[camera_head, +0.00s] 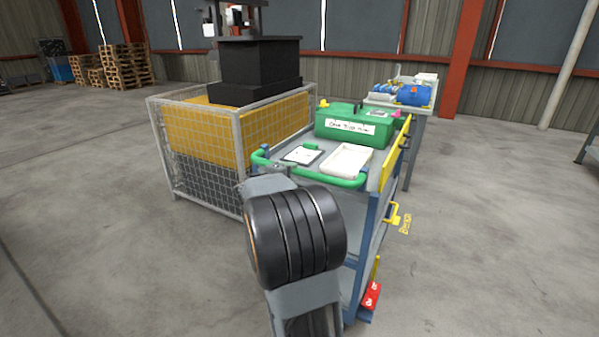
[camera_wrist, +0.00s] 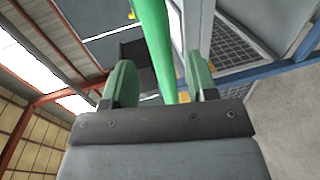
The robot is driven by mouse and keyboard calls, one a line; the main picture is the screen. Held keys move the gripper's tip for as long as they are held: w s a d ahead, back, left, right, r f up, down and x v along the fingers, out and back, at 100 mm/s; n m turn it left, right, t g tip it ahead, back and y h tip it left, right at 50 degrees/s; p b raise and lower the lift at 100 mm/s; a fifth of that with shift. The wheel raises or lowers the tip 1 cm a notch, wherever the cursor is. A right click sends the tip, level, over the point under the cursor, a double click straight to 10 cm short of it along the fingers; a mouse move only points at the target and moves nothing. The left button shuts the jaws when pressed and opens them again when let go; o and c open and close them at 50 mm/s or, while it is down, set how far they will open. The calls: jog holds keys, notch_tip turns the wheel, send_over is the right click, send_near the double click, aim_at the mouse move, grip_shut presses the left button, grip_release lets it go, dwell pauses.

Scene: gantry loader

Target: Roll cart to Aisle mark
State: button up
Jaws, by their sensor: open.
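The cart (camera_head: 336,189) is blue and grey, with a green handle (camera_head: 338,181) along its near end. My gripper (camera_head: 278,168) is at the handle's left part; my wrist partly hides it in the head view. In the wrist view, my gripper (camera_wrist: 160,82) is open, with one green-padded finger on each side of the green handle (camera_wrist: 156,45). The bar passes between the fingers, nearer the right one; contact is unclear.
The cart carries a green case (camera_head: 352,124), a white tray (camera_head: 346,159) and a clipboard (camera_head: 302,155). A red pedal (camera_head: 372,294) sits low on it. A wire cage (camera_head: 196,140) stands close on its left, a bench (camera_head: 420,112) behind. Floor on the right is open.

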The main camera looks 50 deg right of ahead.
aim_at(300, 170)
jog(key=x, duration=0.6)
jog(key=shift+w+d+f, duration=0.1)
jog(key=shift+d+f, duration=0.05)
jog(key=shift+d, duration=0.2)
jog(key=shift+c, duration=0.3)
grip_shut()
